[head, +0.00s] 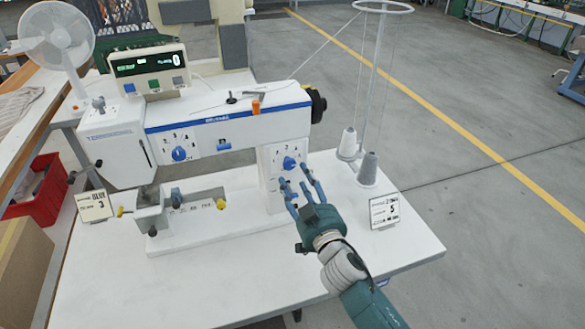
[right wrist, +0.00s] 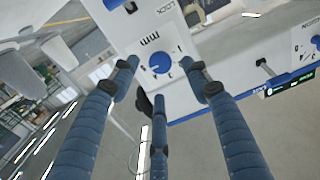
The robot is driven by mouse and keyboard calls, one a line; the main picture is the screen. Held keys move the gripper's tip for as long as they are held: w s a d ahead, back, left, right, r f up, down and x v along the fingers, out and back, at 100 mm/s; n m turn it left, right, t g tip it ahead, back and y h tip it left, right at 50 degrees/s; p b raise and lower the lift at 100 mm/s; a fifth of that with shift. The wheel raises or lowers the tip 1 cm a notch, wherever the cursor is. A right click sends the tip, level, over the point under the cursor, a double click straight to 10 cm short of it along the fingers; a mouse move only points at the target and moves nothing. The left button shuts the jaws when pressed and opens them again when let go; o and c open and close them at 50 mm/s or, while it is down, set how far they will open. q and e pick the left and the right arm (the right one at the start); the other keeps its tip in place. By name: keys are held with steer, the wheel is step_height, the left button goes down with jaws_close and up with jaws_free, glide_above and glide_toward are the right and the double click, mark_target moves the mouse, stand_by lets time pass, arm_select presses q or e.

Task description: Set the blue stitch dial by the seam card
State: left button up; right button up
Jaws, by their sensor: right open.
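A blue dial (head: 289,162) sits on a white panel on the right column of the sewing machine. The right wrist view shows this dial (right wrist: 159,63) with marks around it. A second blue dial (head: 179,154) is on the machine's left part. I cannot tell from the lettering which is the stitch dial. My right gripper (head: 298,183) is open in front of the right-hand dial. Its blue fingers spread around the dial in the wrist view, with no contact visible. A card (head: 384,211) reading 5 stands at the right; another card (head: 94,206) reading 3 stands at the left. My left gripper is out of view.
Grey thread cones (head: 368,170) and a thread stand (head: 374,80) rise right of the machine. A display box (head: 148,68) and a white fan (head: 58,36) are at the back left. The white table's front (head: 200,285) is clear.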

mark_target(290, 167)
steer(key=shift+x, duration=2.55)
steer(key=c, duration=1.1)
